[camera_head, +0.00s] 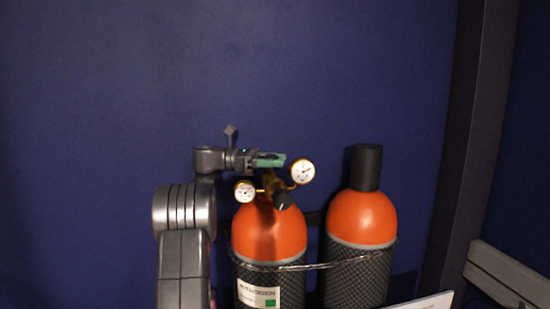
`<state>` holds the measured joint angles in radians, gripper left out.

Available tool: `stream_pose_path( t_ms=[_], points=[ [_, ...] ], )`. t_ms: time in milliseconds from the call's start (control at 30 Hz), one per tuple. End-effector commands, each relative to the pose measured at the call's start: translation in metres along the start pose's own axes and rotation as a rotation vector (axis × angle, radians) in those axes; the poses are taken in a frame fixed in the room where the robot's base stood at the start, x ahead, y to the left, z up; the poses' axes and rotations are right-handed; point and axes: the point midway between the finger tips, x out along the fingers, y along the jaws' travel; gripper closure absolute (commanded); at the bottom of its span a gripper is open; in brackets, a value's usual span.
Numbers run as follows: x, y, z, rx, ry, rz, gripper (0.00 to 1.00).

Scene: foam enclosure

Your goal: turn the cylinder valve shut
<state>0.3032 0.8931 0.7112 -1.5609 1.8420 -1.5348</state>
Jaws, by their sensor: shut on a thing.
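Two orange-topped gas cylinders stand upright side by side. The left cylinder (268,232) carries a brass regulator (269,182) with two round white gauges, one at its left (245,191) and one at its upper right (302,171). A dark knob (283,200) sits low on the regulator's front. My gripper (268,160), with greenish fingers, comes in from the left at the top of the left cylinder. It is shut on the cylinder valve, which the fingers largely hide. How far the valve is turned cannot be told.
The right cylinder (361,218) has a tall black cap (366,167). A chain (316,268) runs across both cylinders. A dark blue wall (110,90) is behind, with a dark post (477,140) at right. A pale panel edge (425,301) shows at the lower right.

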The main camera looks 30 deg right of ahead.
Motion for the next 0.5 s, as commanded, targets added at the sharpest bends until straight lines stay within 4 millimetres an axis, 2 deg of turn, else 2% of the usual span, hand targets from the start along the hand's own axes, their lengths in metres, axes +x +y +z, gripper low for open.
stream_pose_path(
  t_ms=[200, 500],
  points=[
    [0.0005, -0.0009, -0.0011, 0.001, -0.001, -0.092, 0.74],
    [0.0005, -0.0023, -0.0003, 0.0, 0.0, -0.141, 0.74]
  ],
)
